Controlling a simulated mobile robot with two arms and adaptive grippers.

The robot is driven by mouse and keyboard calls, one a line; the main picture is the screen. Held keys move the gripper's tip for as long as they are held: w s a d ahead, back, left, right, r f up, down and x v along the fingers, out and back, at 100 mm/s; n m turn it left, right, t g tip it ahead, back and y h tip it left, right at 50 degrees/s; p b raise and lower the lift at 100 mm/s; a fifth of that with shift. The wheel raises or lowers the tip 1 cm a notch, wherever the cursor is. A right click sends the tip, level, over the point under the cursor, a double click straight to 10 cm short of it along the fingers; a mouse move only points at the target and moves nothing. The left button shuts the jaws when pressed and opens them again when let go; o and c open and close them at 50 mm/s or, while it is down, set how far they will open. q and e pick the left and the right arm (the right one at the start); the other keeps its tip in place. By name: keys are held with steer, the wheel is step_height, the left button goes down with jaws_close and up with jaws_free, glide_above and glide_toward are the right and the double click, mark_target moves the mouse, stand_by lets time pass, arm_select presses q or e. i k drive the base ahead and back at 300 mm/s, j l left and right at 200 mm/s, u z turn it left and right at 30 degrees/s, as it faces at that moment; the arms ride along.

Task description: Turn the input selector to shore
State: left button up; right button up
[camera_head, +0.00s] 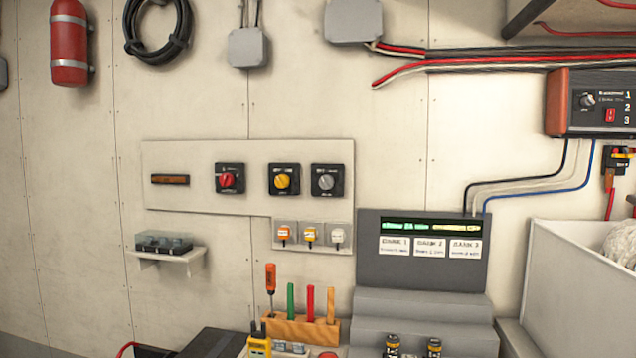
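Three rotary switches sit in a row on a pale wall panel (160,200). They are a red knob switch (229,179), a yellow knob switch (284,180) and a grey knob switch (327,181), each on a black square plate. Neither gripper is in view.
A grey display box (425,268) labelled with banks stands above grey steps (420,305). A wooden tool rack (300,330) holds upright tools at the bottom middle. A white bin (565,285) stands at the right. A small shelf (165,255) juts out at the left.

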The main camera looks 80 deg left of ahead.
mark_target(326, 182)
steer(key=u, duration=2.7)
